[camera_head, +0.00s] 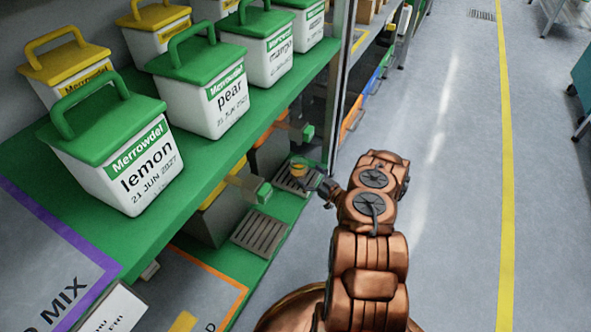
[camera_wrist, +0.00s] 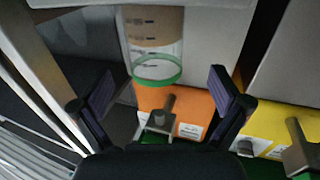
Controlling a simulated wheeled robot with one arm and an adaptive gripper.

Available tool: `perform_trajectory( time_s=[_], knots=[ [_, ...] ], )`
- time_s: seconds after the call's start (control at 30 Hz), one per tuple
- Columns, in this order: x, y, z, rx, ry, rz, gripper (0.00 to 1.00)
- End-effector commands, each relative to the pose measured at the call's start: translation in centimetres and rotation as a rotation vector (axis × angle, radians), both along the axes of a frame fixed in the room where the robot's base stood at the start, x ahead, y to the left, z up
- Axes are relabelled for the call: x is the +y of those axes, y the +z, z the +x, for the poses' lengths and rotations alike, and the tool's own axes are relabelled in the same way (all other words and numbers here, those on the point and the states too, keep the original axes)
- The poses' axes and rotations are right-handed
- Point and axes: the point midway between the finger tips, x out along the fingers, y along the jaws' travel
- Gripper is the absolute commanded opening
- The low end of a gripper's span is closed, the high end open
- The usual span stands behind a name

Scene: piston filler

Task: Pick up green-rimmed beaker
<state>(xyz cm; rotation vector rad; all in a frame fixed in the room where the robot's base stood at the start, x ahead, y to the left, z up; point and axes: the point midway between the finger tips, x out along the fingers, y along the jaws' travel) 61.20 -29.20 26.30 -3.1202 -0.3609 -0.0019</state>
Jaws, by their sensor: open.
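A clear beaker with a green rim (camera_wrist: 157,73) and brown contents is in the upper middle of the wrist view, its rim toward the bottom of the picture. My gripper (camera_wrist: 162,76) is open, with one finger to each side of the beaker in the picture. I cannot tell whether the beaker lies between the fingers or beyond them. In the head view a small beaker (camera_head: 298,169) with brownish contents is by a drip grate on the lower green shelf. My gripper (camera_head: 326,189) is just right of it, its fingers small and dark there.
An orange dispenser (camera_wrist: 183,101) with a grey tap (camera_wrist: 161,117) is close to the beaker, and a yellow one (camera_wrist: 276,112) is to its right. The upper green shelf (camera_head: 225,125) holds lidded tubs, including lemon (camera_head: 122,165). A rack post (camera_head: 338,85) stands nearby. The aisle floor (camera_head: 455,150) is clear.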

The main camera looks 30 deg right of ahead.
Motion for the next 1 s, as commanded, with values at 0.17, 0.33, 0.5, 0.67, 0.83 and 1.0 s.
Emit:
perform_trajectory(
  time_s=[0.17,0.33,0.5,0.67,0.83,1.0],
  knots=[
    [-0.2,-0.1,1.3,0.001,-0.009,-0.001,0.99],
    [0.3,-0.1,3.4,0.002,-0.008,-0.001,0.99],
    [0.8,0.2,5.4,0.0,-0.007,-0.001,0.99],
    [1.0,0.4,6.1,-0.001,-0.007,0.0,0.99],
    [1.1,0.4,6.1,0.0,-0.007,0.0,0.99],
    [1.1,0.4,6.1,0.0,-0.007,0.001,0.83]
  ],
)
